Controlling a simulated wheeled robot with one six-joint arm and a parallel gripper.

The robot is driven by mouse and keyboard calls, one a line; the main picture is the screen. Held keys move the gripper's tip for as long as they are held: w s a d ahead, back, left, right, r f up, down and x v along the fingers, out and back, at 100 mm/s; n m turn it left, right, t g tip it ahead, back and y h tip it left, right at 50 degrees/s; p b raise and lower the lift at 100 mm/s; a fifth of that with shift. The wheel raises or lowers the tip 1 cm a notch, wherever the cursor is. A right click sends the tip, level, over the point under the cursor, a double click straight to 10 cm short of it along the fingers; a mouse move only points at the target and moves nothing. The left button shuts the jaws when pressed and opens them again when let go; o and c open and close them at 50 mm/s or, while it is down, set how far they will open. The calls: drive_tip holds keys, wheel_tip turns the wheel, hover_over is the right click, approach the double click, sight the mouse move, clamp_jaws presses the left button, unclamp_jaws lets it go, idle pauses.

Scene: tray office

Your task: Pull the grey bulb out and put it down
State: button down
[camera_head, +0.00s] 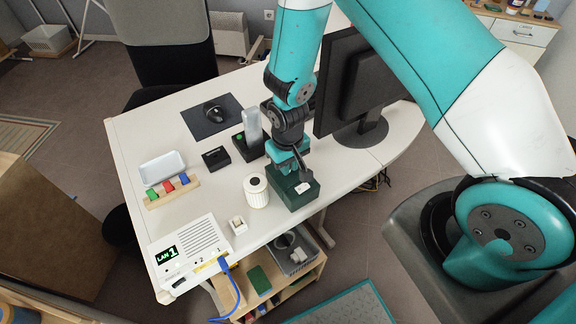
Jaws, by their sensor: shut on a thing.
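My gripper (302,176) points down over a dark green box (296,199) near the front edge of the white desk. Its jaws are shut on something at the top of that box. The gripper and wrist cover most of the held thing, so I cannot make out the bulb's shape or how deep it sits. A small pale patch shows on the box beside the fingertips. A tall pale grey upright piece (252,125) stands in a dark base left of my wrist.
A white paper roll (256,190) stands close left of the green box. A black monitor (364,88) is behind right. A white LAN device (188,252), coloured blocks (169,186) and a white tray (162,168) are left. Bare desk (207,190) lies between.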

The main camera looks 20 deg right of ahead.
drive_tip(key=shift+r+p, duration=2.4)
drive_tip(key=shift+r, duration=0.65)
